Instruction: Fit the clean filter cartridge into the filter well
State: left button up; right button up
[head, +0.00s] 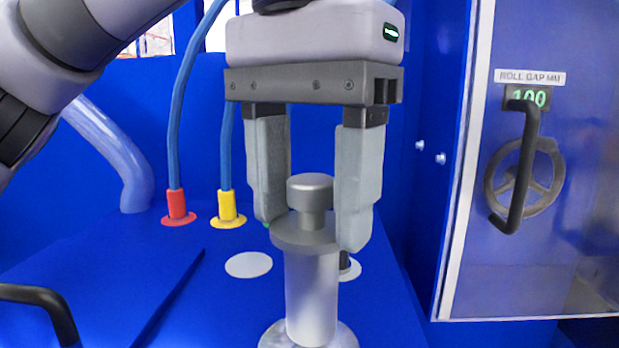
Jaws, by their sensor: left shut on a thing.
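My left gripper (311,232) points down with its two grey fingers on either side of the cartridge's top knob and flange. It is shut on the filter cartridge (312,285), a pale cylinder with a darker grey flange and round knob on top. The cartridge is upright. Its lower end meets a round, light grey ring (345,339) at the bottom edge of the head view, which appears to be the filter well. I cannot tell how far the cartridge is inside it. My right gripper is not in view.
Left behind are a red hose fitting (177,206) and a yellow one (228,208). A white disc (248,265) lies flat on the blue deck. At right stands a door with a black handle (519,165) and a handwheel (545,178). Another black handle (45,300) is at lower left.

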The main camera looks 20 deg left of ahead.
aim_at(308, 235)
pick_arm(q)
jog(key=shift+s, duration=0.1)
dwell(0.6)
jog(key=shift+a+p, duration=0.1)
jog(key=shift+p, duration=0.3)
jog(key=shift+f, duration=0.1)
jog(key=shift+f, duration=0.1)
jog(key=shift+f+b, duration=1.15)
jog(key=shift+f, duration=0.65)
jog(key=shift+s+d+f+b, duration=0.1)
jog(key=shift+s+f+b, duration=0.1)
jog(key=shift+f+b, duration=0.15)
jog(key=shift+s+d+f+b, duration=0.1)
jog(key=shift+s+f+b, duration=0.1)
jog(key=shift+f, duration=0.25)
jog(key=shift+r, duration=0.15)
jog(key=shift+s+r+p, duration=0.15)
jog(key=shift+r+p, duration=0.05)
jog(key=shift+p, duration=0.45)
